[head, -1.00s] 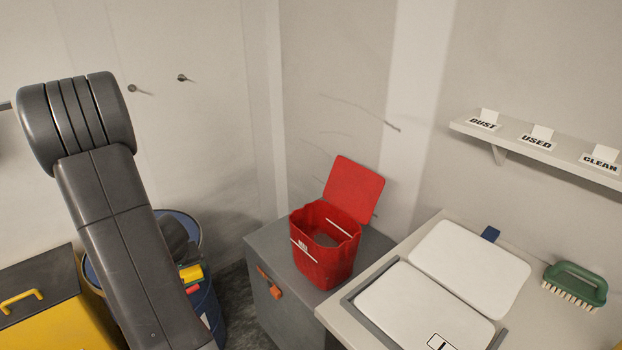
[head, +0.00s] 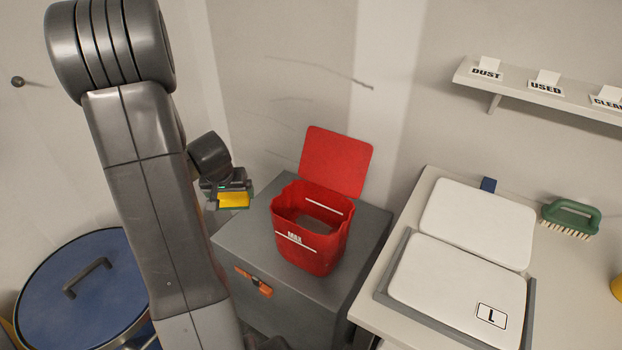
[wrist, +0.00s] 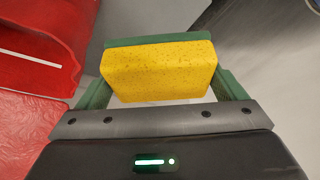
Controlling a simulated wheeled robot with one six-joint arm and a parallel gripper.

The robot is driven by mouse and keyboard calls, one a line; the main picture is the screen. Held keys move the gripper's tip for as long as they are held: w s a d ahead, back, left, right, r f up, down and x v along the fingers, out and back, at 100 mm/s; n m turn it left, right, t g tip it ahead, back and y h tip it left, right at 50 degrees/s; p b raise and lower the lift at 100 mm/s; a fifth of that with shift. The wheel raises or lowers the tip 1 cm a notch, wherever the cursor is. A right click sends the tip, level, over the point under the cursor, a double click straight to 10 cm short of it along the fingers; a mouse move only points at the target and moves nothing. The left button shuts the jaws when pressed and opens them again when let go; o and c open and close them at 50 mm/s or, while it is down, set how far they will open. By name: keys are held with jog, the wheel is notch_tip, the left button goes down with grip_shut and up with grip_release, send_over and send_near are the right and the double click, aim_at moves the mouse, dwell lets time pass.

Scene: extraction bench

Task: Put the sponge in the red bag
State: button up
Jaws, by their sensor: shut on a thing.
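A yellow sponge (head: 233,200) with a green layer is held in my gripper (head: 230,188), to the left of the red bag and apart from it. In the wrist view the sponge (wrist: 158,68) sits between the green fingers of my gripper (wrist: 160,80), which is shut on it. The red bag (head: 309,250) stands upright on a grey cabinet with its red lid (head: 336,160) raised at the back. Its mouth is open, and the part of the inside that shows looks empty. Part of the red bag (wrist: 35,50) also shows at the left of the wrist view.
The grey cabinet (head: 358,255) has an orange latch. To its right is a bench with white lidded boxes (head: 460,280) and a green brush (head: 570,214). A labelled shelf (head: 530,88) is on the wall. A blue drum (head: 50,258) stands at the left.

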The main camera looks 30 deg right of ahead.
jog(key=s+d+r+m, duration=0.2)
jog(key=s+d, duration=0.1)
jog(key=d, duration=0.3)
jog(key=s+d+r+m+g+h+b, duration=0.1)
jog(key=s+d+r+m, duration=0.1)
jog(key=s+d, duration=0.2)
jog(key=s+d+r+m+h+b, duration=0.1)
jog(key=s+d+r+m, duration=0.1)
jog(key=d, duration=0.6)
jog(key=shift+s+d+m+g, duration=0.4)
jog(key=shift+s+m, duration=0.2)
jog(key=shift+s, duration=0.5)
jog(key=shift+f+b, duration=0.2)
jog(key=shift+b, duration=0.2)
notch_tip(320, 180, down, 15)
jog(key=b, duration=1.3)
jog(key=shift+b, duration=0.4)
jog(key=o, duration=0.6)
jog(key=shift+a+r, duration=0.1)
